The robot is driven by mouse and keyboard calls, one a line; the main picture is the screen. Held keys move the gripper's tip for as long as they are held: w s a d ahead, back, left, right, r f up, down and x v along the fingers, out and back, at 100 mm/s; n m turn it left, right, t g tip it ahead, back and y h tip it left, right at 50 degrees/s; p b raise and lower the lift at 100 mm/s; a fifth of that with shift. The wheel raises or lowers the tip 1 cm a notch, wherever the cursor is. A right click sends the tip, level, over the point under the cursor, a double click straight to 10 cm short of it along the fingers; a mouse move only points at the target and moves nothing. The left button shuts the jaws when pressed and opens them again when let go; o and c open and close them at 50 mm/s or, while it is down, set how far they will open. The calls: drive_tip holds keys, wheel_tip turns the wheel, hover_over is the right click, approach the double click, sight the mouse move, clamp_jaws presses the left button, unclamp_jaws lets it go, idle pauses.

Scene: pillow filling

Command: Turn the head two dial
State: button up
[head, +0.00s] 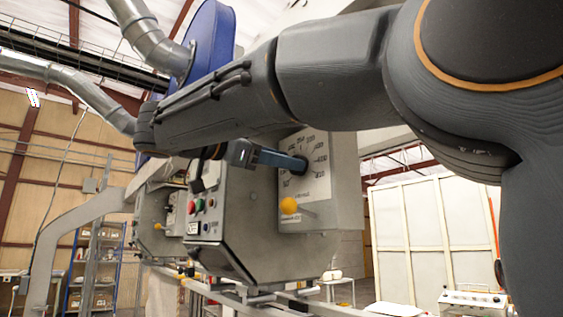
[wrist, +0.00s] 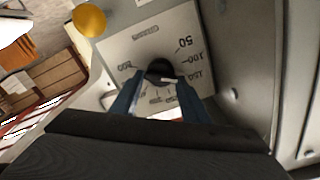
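The dial is a black knob (wrist: 160,69) with a white pointer mark. It sits on a pale, numbered dial plate (wrist: 120,46) on the near machine head; the plate also shows in the head view (head: 318,185). My gripper (wrist: 160,80) is at the knob, with its two blue fingers apart, one on each side of it. The wrist view shows no clear grip on the knob. In the head view my gripper (head: 285,160) reaches the plate from the left, and its fingers partly hide the knob.
Another similar machine head (head: 152,225) stands farther left. Pale panels (head: 425,235) stand behind on the right.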

drive_tip(key=c, duration=0.5)
drive_tip(key=shift+w+a+n+b, duration=0.15)
drive_tip(key=shift+n+b, duration=0.25)
drive_tip(key=shift+n, duration=2.55)
drive_tip(key=shift+w+n+b, duration=0.1)
drive_tip(key=shift+n+b, duration=0.25)
drive_tip(key=shift+n, duration=2.6)
drive_tip(key=o, duration=1.1)
